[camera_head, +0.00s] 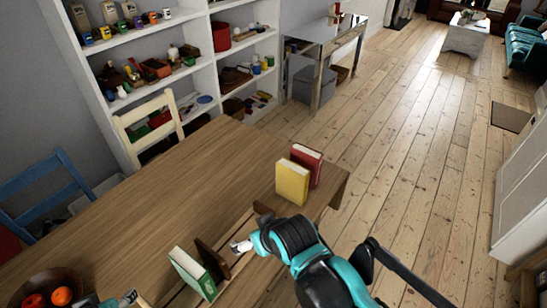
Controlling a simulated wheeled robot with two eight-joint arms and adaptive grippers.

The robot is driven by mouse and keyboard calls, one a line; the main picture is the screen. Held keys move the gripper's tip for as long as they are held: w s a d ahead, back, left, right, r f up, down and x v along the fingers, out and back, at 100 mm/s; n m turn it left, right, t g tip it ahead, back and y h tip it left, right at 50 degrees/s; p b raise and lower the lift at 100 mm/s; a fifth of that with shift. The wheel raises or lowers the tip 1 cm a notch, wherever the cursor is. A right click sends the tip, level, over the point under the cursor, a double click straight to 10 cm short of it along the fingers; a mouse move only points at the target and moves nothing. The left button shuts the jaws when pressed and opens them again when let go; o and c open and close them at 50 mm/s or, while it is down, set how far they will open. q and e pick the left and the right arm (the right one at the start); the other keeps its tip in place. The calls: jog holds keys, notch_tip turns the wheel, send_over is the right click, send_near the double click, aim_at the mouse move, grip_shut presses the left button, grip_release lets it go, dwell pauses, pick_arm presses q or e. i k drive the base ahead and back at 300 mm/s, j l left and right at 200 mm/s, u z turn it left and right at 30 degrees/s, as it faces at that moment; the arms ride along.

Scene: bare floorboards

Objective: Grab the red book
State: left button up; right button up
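The red book (313,166) stands upright near the right end of the wooden table, directly behind a yellow book (292,182) that hides part of its front. A green book (190,273) stands nearer, beside a dark brown upright board (212,259). My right gripper (238,246) is over the table between the brown board and the yellow book, apart from the red book. It is small and partly hidden by its own arm, so its opening is unclear. My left gripper (130,298) barely shows at the bottom edge, and its fingers cannot be made out.
The table (150,210) is mostly clear behind the books. A bowl (45,285) with orange-red fruit stands at front left. A cream chair (148,125) and a blue chair (45,190) are at its far side, before white shelves (140,92). Open floor lies right.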

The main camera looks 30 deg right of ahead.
aim_at(312, 160)
jog(key=l+z, duration=0.15)
jog(key=z, duration=0.25)
jog(key=l+z, duration=0.15)
jog(key=z, duration=0.25)
jog(key=l+z, duration=0.1)
jog(key=z, duration=0.3)
